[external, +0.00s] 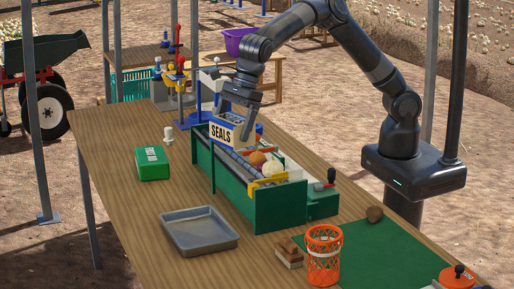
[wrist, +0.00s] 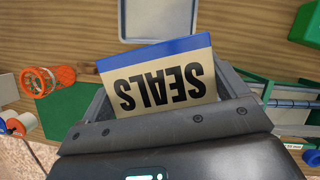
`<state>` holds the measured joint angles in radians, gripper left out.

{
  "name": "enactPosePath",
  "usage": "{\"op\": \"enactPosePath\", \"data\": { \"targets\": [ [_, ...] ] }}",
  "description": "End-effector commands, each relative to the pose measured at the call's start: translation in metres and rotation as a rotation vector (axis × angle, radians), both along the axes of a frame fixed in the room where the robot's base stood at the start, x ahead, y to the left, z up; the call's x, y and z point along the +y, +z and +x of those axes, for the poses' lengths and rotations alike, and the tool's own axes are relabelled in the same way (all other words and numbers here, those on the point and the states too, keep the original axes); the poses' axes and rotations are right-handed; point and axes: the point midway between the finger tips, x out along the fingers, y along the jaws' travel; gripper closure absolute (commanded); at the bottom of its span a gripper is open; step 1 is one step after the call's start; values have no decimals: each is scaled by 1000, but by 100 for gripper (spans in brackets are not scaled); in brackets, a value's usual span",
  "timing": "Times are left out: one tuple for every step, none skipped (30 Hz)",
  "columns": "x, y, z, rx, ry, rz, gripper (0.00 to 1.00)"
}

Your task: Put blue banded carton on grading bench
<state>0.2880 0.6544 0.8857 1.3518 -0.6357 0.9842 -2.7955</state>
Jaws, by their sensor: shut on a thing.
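The blue banded carton (external: 222,131) is cream with a blue band and the word SEALS. It hangs above the far end of a green elevator trough. My gripper (external: 238,108) is shut on it. In the wrist view the carton (wrist: 160,85) sits between my two fingers, its lettering upside down. The long wooden bench (external: 130,205) fills the middle of the external view. No label shows which surface is the grading bench. A smaller wooden bench (external: 262,62) stands behind.
The green trough (external: 232,188) holds onions and rollers. A green box (external: 152,163), a grey tray (external: 199,231), an orange basket (external: 323,256), wooden blocks (external: 290,251) and a green mat (external: 385,262) lie on the long bench. Its left part has bare wood. Posts stand around.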

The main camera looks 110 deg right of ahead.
Motion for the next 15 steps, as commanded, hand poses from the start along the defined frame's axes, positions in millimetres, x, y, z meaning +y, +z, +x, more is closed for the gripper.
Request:
{"op": "enactPosePath", "data": {
  "targets": [
    [29, 2, -13, -3, 43, -1, 41],
    [44, 1, -21, -3, 64, -1, 41],
    [63, 1, -31, -3, 92, -1, 41],
    [78, 1, -40, -2, 114, -1, 41],
    [92, 1, -49, -2, 136, -2, 41],
    [110, 1, -61, -2, 165, -2, 41],
    [123, 0, -71, -2, 188, -2, 41],
    [137, 0, -80, -2, 209, -2, 41],
    [154, 0, -94, -2, 238, -2, 41],
    [166, 0, -104, -2, 259, -3, 41],
    [177, -1, -114, -1, 279, -3, 41],
    [191, -1, -128, 0, 304, -3, 41],
    [201, -2, -137, -1, 322, -3, 41],
    [210, -2, -146, 0, 338, -2, 41],
    [220, -3, -157, 0, 358, -3, 41]
  ]
}}
